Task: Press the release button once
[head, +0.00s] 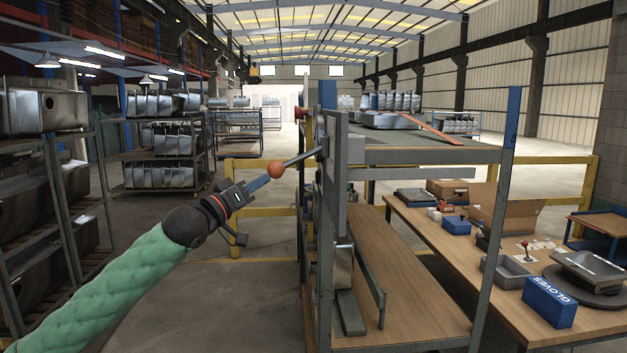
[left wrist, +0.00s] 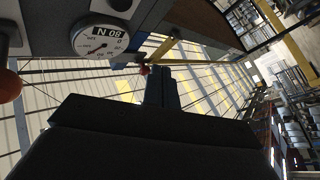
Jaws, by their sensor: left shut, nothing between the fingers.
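A red round button-like knob (head: 301,112) sits on the left side of an upright grey panel (head: 335,165) at the end of the rack. A lever (head: 303,157) with an orange ball (head: 275,169) sticks out leftward from the panel below it. My left gripper (head: 264,181) is shut and empty, its tips by the orange ball in the picture; contact cannot be told. In the left wrist view, the shut fingers (left wrist: 160,80) point toward a small red round thing (left wrist: 144,69), with a round dial gauge (left wrist: 105,38) above left. My right gripper is out of view.
The rack's blue post (head: 512,115) and wooden shelf (head: 400,260) stand right of the panel. A workbench (head: 460,245) holds a blue gloves box (head: 549,302) and metal sinks. Yellow rails (head: 262,210) stand behind. The floor left of the panel is open.

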